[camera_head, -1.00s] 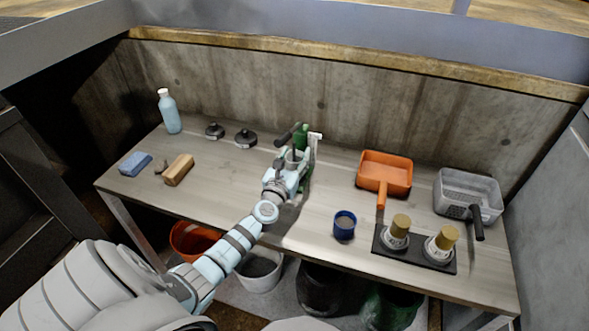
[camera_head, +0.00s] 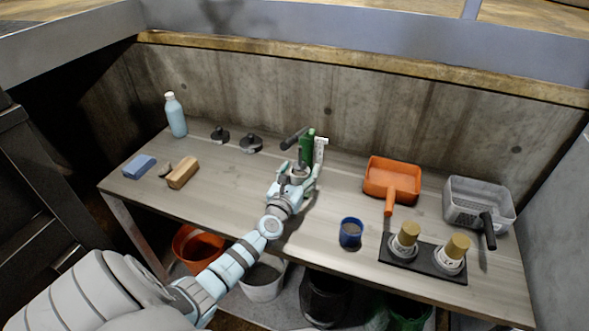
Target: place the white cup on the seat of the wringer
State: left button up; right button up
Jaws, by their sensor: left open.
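The wringer (camera_head: 307,147) stands near the back middle of the table, with a green body, a dark handle and a pale upright post. A small pale round thing, apparently the white cup (camera_head: 299,171), is at the front foot of the wringer, where the seat appears to be. My left gripper (camera_head: 297,180) is open, with its fingers on either side of the cup. The gripper and its fingers partly hide the seat and the cup's lower part, so I cannot tell exactly how it rests. My right gripper is not in view.
A blue cup (camera_head: 350,233), a black tray (camera_head: 424,264) with two yellow-topped white holders, an orange scoop (camera_head: 392,180) and a grey basket (camera_head: 478,203) stand to the right. A bottle (camera_head: 175,115), two dark knobs, a blue sponge (camera_head: 139,167) and a wooden block (camera_head: 182,171) are left.

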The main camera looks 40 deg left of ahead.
pick_arm(q)
jog(key=p+v, duration=0.1)
jog(key=v, duration=1.1)
jog(key=shift+w, duration=0.1)
jog(key=shift+w, duration=0.1)
